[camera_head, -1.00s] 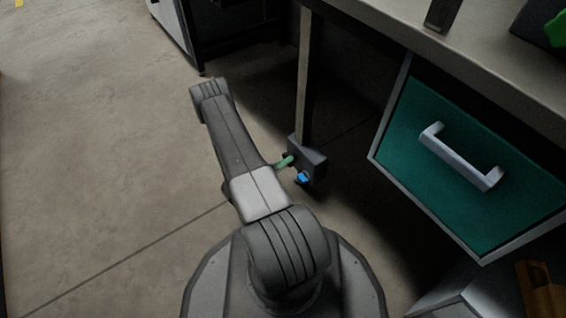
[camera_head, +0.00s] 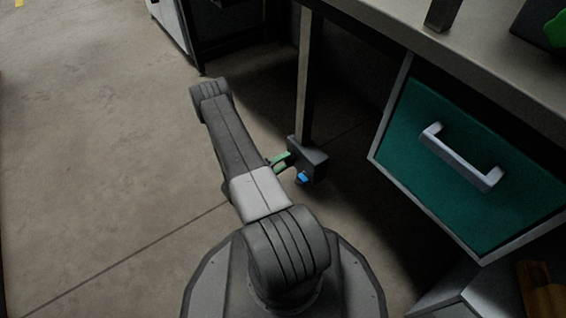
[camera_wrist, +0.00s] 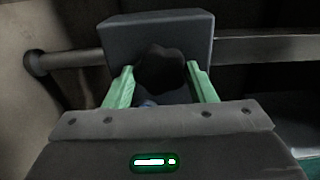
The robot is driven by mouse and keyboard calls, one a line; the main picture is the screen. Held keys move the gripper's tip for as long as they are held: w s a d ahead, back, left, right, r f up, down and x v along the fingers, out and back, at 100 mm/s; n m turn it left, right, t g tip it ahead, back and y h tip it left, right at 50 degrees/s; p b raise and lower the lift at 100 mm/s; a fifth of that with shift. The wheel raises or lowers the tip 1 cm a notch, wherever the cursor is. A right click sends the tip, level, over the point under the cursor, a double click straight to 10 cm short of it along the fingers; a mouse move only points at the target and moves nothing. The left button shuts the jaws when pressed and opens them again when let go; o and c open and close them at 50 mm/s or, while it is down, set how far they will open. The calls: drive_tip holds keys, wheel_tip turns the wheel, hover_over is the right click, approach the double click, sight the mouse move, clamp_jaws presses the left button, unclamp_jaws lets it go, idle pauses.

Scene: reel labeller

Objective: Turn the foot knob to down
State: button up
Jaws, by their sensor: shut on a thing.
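The foot knob (camera_wrist: 160,68) is a dark, lobed knob on the front of a grey box; in the wrist view it sits between the green fingers of my gripper (camera_wrist: 162,84). The fingers are shut on its two sides. In the head view the grey box (camera_head: 312,160) is at the foot of the bench leg, and my gripper (camera_head: 282,161) reaches it from the left, partly behind my arm. The knob itself is hidden there. A blue part (camera_head: 302,178) shows low on the box; some blue (camera_wrist: 147,102) also shows below the knob in the wrist view. I cannot read any knob marking.
The bench leg (camera_head: 305,80) rises from the box to the bench top (camera_head: 480,62). A teal drawer (camera_head: 465,160) with a grey handle (camera_head: 460,157) hangs at the right. A bar (camera_wrist: 265,47) runs behind the box. The floor (camera_head: 90,150) at the left is clear.

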idle(0.4)
drive_tip(key=o, duration=1)
drive_tip(key=shift+c, duration=0.2)
drive_tip(key=p+v, duration=0.3)
drive_tip(key=v, duration=1.1)
drive_tip(key=shift+b+x, duration=1.5)
drive_tip(key=shift+x, duration=5.5)
